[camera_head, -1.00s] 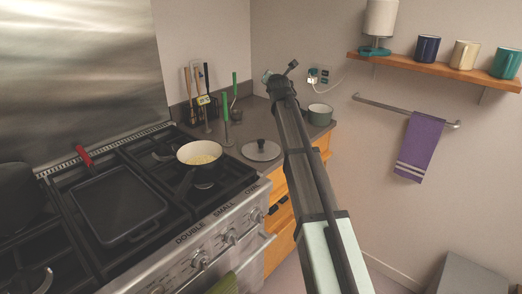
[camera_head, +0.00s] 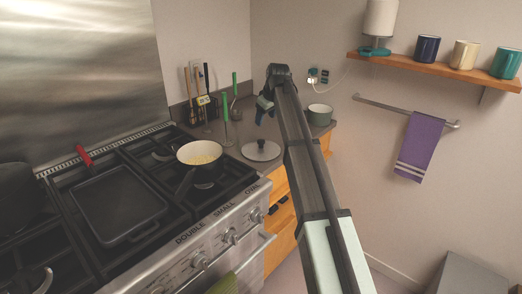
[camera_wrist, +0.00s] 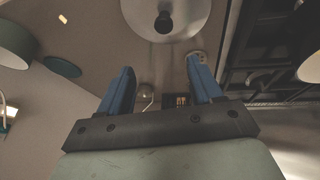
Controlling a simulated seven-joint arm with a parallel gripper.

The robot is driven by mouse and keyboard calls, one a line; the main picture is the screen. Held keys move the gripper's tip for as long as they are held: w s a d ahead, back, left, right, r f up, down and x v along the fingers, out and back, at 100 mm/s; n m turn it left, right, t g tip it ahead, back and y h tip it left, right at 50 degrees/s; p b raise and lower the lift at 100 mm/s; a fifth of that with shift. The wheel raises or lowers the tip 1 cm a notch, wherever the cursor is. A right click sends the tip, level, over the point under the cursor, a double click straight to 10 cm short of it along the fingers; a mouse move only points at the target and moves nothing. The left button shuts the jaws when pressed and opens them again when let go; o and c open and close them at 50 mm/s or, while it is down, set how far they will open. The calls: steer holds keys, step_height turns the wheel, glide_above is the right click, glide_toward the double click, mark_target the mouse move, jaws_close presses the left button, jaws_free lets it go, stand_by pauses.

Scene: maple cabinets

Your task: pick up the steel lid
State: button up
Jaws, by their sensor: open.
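The steel lid (camera_head: 261,151) is a round grey disc with a dark knob, lying flat on the counter to the right of the stove. In the wrist view the lid (camera_wrist: 190,18) shows at the top edge, partly cut off, with its black knob (camera_wrist: 163,22) pointing toward the camera. My gripper (camera_head: 262,111) is above the counter, above and behind the lid in the head view and apart from it. In the wrist view its two blue fingers (camera_wrist: 162,80) are spread wide with nothing between them, and the lid lies beyond their tips.
A green pot (camera_head: 319,115) stands on the counter right of my arm. A white pan (camera_head: 199,153) with yellow food sits on the stove (camera_head: 228,190). Several utensils in a dark holder (camera_head: 203,108) stand at the back. A wooden shelf (camera_head: 440,70) with mugs is on the wall.

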mark_target(261, 140)
steer(key=m, duration=0.2)
steer(key=s+m, duration=0.1)
steer(key=m, duration=0.1)
steer(key=shift+f+g, duration=0.3)
steer(key=x, duration=1.3)
steer(key=shift+w+d+f, duration=0.15)
steer(key=shift+f, duration=0.15)
steer(key=shift+c, duration=0.4)
jaws_close()
